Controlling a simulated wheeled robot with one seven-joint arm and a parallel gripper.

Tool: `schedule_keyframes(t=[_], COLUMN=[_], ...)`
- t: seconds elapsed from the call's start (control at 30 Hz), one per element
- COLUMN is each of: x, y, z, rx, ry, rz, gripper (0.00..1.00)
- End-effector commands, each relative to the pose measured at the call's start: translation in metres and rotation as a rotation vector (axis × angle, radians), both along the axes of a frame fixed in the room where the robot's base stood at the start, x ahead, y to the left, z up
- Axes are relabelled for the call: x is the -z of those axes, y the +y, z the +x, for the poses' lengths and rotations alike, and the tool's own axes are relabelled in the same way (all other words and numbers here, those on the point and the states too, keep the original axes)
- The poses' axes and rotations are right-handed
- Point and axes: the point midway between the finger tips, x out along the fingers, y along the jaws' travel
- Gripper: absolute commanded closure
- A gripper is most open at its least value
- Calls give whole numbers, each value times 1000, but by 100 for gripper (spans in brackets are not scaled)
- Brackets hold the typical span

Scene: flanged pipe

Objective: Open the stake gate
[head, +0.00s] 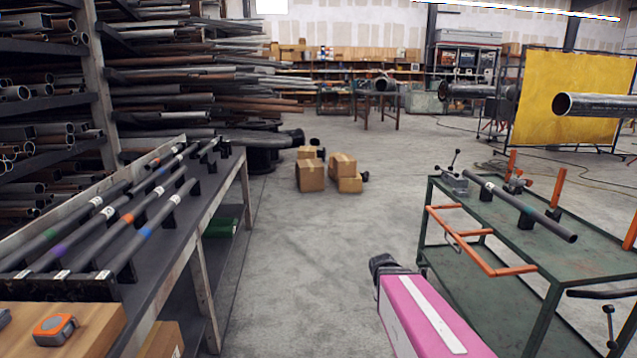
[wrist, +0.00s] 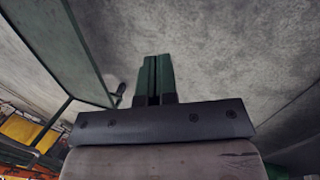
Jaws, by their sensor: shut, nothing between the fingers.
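An orange tubular frame (head: 468,252), which looks like the stake gate, sits at the near left side of the green cart (head: 500,222). Its bars run roughly level along the cart's top edge. Upright orange stakes (head: 558,187) stand on the cart. My gripper shows in the wrist view (wrist: 153,80), its two green fingers together with nothing between them, over bare concrete. I cannot make out the fingers in the head view, where my pink arm link is left of and below the cart, apart from the orange frame.
A dark pipe (head: 520,207) lies on supports on the cart, beside a clamp with a lever (head: 453,180). A bench with several pipes (head: 110,225) runs along the left. Cardboard boxes (head: 310,175) stand on the floor farther back. The aisle floor (head: 300,260) is clear.

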Motion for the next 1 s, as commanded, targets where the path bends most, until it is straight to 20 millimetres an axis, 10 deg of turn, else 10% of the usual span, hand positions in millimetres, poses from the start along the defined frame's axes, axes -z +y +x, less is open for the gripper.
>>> schedule_keyframes(t=[0.23, 0.33, 0.53, 1.0], x=[-3, -3, -3, 8], y=[49, 55, 54, -59], z=[-22, -23, -22, 20], rx=[219, 249, 254, 203], ry=[-68, -75, -77, -164], rz=[248, 281, 277, -271], gripper=[100, 67, 64, 64])
